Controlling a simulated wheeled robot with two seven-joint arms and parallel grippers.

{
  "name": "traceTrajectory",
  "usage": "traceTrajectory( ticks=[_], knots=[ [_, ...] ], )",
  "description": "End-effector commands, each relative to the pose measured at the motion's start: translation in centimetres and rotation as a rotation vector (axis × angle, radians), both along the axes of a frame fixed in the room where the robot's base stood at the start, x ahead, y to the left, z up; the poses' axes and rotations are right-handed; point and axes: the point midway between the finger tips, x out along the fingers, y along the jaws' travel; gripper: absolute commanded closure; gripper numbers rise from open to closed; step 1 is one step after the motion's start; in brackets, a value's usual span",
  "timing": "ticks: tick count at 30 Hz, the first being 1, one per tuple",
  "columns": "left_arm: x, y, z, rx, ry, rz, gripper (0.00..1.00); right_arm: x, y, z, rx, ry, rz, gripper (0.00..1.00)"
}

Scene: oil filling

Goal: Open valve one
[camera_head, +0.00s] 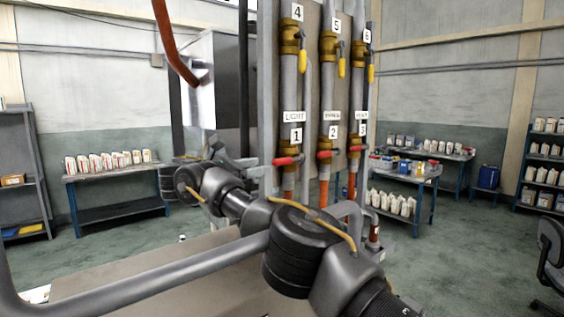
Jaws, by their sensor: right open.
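Valve one is on the leftmost pipe of the panel. Its red lever (288,160) lies roughly level just below the "1" label (296,135) and the "LIGHT" label. My right gripper (250,165) is just left of this lever, with its fingers pointing right towards it. The gripper is open, and I see nothing held in it. Whether a finger touches the lever I cannot tell. My right arm comes in from the lower right and hides the lower part of the pipes. My left gripper is not in view.
Valves two (328,154) and three (357,149) have red levers close to the right. Valves four, five and six above have yellow levers (302,60). A red-brown pipe (175,45) hangs at upper left. Tables with bottles stand behind, and a chair (552,255) is at far right.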

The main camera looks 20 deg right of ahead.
Motion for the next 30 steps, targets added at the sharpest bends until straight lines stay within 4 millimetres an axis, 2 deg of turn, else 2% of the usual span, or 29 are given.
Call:
traceTrajectory(
  ticks=[8, 11, 13, 19, 29, 30],
  knots=[
    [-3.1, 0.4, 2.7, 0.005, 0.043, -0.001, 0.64, 2.1, -5.0, 0.2, 0.000, 0.005, -0.003, 0.59],
    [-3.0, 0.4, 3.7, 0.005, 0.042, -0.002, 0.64, 2.8, -6.4, 0.2, 0.000, 0.005, -0.001, 0.59],
    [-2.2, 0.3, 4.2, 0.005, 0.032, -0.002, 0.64, 3.1, -7.3, 0.2, 0.000, 0.004, 0.000, 0.59],
    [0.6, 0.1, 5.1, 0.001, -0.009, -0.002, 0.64, 3.8, -8.7, -0.1, 0.001, 0.005, 0.004, 0.59],
    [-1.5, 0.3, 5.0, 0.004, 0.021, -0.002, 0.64, 3.9, -9.0, -0.3, 0.000, 0.003, 0.003, 0.59],
    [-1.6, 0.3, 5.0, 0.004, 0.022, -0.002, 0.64, 3.9, -9.0, -0.3, 0.000, 0.003, 0.003, 0.65]
  ],
)
